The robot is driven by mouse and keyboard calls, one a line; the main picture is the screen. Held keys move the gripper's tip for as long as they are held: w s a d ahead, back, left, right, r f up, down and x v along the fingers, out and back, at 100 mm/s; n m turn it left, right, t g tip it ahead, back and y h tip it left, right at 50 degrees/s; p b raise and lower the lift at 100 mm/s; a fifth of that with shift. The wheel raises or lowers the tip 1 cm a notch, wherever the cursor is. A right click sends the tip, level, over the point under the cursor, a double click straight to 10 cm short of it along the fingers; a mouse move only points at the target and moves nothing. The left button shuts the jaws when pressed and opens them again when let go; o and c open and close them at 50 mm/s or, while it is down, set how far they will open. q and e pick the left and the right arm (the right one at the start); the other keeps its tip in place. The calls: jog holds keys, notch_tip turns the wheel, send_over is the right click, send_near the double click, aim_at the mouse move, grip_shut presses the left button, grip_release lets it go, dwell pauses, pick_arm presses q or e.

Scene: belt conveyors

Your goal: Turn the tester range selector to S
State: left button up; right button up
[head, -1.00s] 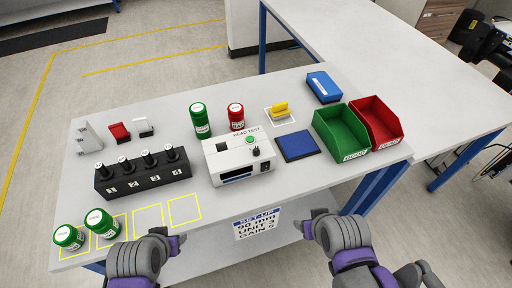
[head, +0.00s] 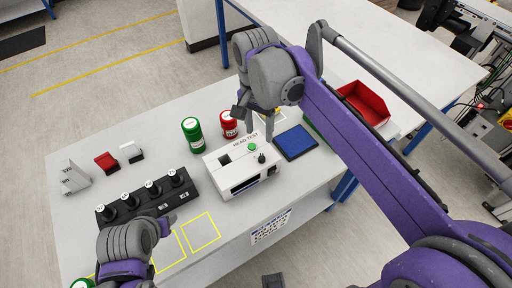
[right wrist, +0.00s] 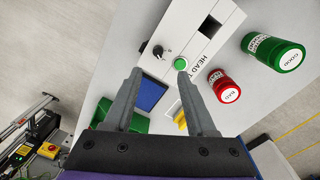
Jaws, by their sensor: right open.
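The white tester (head: 225,178), labelled HEAD TEST, stands on the bench. Its black range selector knob (head: 262,158) is on the top panel beside a green button (head: 251,147). In the right wrist view the knob (right wrist: 160,52) shows just beyond the gap between the fingers; its set position is too small to read. My right gripper (head: 259,130) is open and empty above the tester, fingers pointing down, apart from the knob. It also shows in the right wrist view (right wrist: 161,74). My left gripper (head: 168,222) is low over the bench's front edge; its jaw opening is unclear.
Green (head: 193,135) and red (head: 229,124) jars stand behind the tester. A black block (head: 148,204) with several knobs is to its left, a blue pad (head: 295,142) to its right. A red bin (head: 364,103) is farther right. A set-up card (head: 271,228) hangs on the front.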

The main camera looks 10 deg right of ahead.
aim_at(262, 156)
jog(key=f, duration=1)
jog(key=shift+s+d+f+b, duration=0.3)
jog(key=shift+s+d, duration=0.05)
grip_shut()
